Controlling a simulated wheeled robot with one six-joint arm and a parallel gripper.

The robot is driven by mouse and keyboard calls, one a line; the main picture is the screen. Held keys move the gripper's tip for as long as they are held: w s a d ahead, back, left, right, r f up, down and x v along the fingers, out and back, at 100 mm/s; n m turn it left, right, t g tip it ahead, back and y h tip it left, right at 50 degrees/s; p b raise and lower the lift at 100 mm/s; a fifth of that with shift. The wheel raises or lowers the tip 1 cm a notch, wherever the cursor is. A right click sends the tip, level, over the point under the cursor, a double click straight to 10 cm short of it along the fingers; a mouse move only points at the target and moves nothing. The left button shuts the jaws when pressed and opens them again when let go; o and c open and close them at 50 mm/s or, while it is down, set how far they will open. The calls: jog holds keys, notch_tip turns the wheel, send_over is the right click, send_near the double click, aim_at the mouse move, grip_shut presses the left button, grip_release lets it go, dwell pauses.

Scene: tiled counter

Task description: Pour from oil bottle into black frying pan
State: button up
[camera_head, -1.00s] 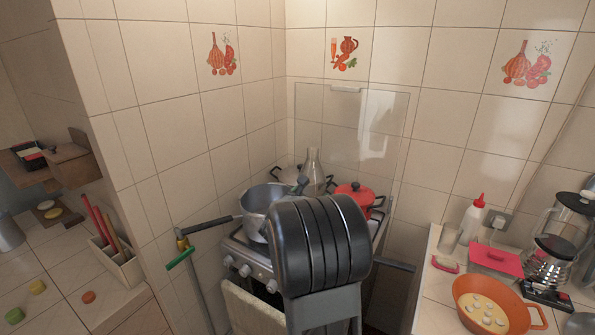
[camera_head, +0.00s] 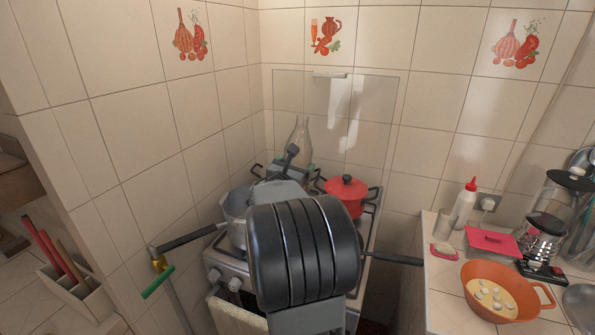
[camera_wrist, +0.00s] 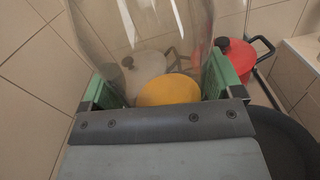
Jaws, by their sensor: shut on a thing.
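The oil bottle is clear glass with yellow oil low in it; it stands out in the wrist view (camera_wrist: 168,90) and its upper part shows in the head view (camera_head: 300,135). My gripper (camera_wrist: 165,85) is shut on it, with green finger pads on both sides; in the head view my gripper (camera_head: 291,168) is partly hidden by my arm. The bottle looks roughly upright, above the back of the stove. The black frying pan (camera_wrist: 285,145) is at the lower right in the wrist view. In the head view only its handle (camera_head: 395,258) shows; my arm hides the rest.
A red lidded pot (camera_head: 345,191) stands at the back right of the stove (camera_head: 222,268). A grey pot (camera_head: 236,205) with a long dark handle is at the left. A light lidded pot (camera_wrist: 143,68) shows through the glass. Tiled walls close in behind.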

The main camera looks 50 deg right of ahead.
jog(key=w+f+m+b, duration=0.1)
jog(key=m+b, duration=0.1)
jog(key=m, duration=0.1)
jog(key=w+f+m+g+h+b, duration=0.1)
jog(key=m+b, duration=0.1)
jog(key=m, duration=0.1)
jog(key=w+f+m+h+b, duration=0.1)
jog(key=w+m+b, duration=0.1)
jog(key=m, duration=0.2)
jog(key=shift+a+g+b, duration=0.1)
jog(key=shift+g+b, duration=0.2)
jog(key=shift+b, duration=0.05)
jog(key=shift+w+f+m+g+h+b, duration=0.3)
jog(key=shift+w+f+m+h+b, duration=0.15)
jog(key=shift+m, duration=0.65)
jog(key=shift+w+m+b, duration=0.15)
jog(key=shift+m+b, duration=0.15)
jog(key=shift+b, duration=0.2)
jog(key=m+b, duration=0.1)
jog(key=b, duration=0.1)
jog(key=m+g+b, duration=0.1)
jog(key=b, duration=0.1)
jog(key=shift+w+r+m, duration=0.1)
jog(key=shift+w+m, duration=0.2)
jog(key=shift+m, duration=0.1)
jog(key=shift+w+m+h+b, duration=0.1)
jog(key=shift+m+h+b, duration=0.25)
jog(key=shift+b, duration=0.6)
